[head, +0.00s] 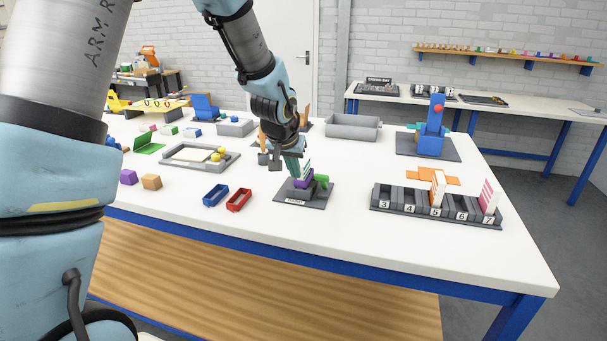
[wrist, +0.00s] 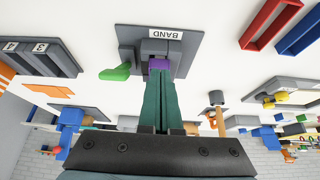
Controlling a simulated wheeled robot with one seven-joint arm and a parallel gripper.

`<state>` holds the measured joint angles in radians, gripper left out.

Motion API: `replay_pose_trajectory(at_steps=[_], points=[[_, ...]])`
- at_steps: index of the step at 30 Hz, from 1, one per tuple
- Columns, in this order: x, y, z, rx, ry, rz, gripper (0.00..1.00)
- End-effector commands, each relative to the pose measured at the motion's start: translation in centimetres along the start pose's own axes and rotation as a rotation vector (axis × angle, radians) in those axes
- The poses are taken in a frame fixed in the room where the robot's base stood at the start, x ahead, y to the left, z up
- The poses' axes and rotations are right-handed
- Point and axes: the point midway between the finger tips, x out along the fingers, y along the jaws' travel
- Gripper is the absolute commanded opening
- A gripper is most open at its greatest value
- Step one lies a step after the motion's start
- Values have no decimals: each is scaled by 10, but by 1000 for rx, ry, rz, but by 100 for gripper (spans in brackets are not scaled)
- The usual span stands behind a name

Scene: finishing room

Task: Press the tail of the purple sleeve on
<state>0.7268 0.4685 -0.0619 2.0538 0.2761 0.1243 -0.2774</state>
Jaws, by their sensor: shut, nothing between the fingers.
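A blue tray (head: 215,194) and a red tray (head: 239,200) lie left of the stand. A numbered rack (head: 410,207) holding striped cards stands to the right. Purple and orange blocks lie further left. The table front near the stand is clear.

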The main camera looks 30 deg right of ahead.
Motion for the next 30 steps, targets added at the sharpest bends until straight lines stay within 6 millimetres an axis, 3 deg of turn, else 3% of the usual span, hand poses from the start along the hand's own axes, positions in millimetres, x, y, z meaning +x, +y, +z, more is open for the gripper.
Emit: replay_pose_trajectory(at_steps=[15, 30], points=[[-46, 0, -25, -1, 0, 0, 0], [-48, 0, -26, 0, 0, 0, 0]])
